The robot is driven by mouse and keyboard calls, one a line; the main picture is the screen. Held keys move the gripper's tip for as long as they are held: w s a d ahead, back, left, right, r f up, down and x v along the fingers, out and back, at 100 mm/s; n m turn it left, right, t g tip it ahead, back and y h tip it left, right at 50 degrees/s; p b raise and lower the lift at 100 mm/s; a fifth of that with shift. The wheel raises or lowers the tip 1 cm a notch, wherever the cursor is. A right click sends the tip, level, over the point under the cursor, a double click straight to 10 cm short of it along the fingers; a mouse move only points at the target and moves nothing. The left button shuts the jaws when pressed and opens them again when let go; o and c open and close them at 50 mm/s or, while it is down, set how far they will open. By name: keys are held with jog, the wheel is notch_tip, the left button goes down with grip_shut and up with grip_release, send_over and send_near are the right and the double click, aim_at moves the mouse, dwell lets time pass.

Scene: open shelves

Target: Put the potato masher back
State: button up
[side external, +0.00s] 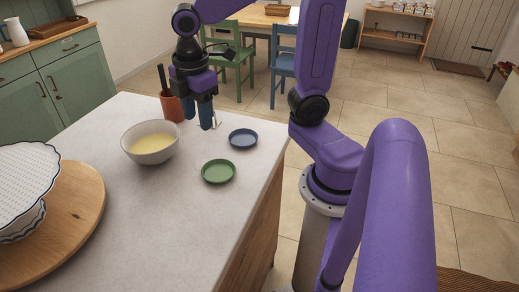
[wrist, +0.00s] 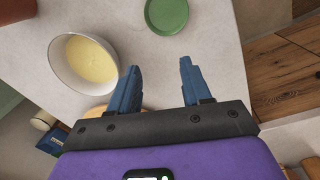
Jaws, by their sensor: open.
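I cannot clearly make out a potato masher in either view. An orange crock (side external: 172,108) stands at the far side of the counter, with a dark upright handle (side external: 163,79) in it. Whether that handle is the masher's, I cannot tell. My gripper (side external: 200,122) is just right of the crock, pointing down over the counter. In the wrist view my gripper (wrist: 158,80) shows two blue fingers apart, with nothing between them. A small pale thing (side external: 217,121) shows beside the fingers, too small to identify. A white bowl (side external: 150,150) of yellow food, also in the wrist view (wrist: 57,72), stands nearby.
A blue dish (side external: 243,139) and a green dish (side external: 218,171) lie near the counter's right edge; the green dish also shows in the wrist view (wrist: 166,14). A round wooden board (side external: 78,222) with white scalloped dishware (side external: 38,180) fills the near left. Bare counter lies between.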

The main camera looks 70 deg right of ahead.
jog(key=s+a+f, duration=0.1)
jog(key=s+f, duration=0.1)
jog(key=s, duration=0.5)
jog(key=s+a+f+m, duration=0.1)
jog(key=s+f, duration=0.1)
jog(key=s, duration=0.6)
jog(key=shift+s+f+m+y, duration=0.15)
jog(key=shift+f+m+y, duration=0.15)
jog(key=shift+f+y, duration=0.1)
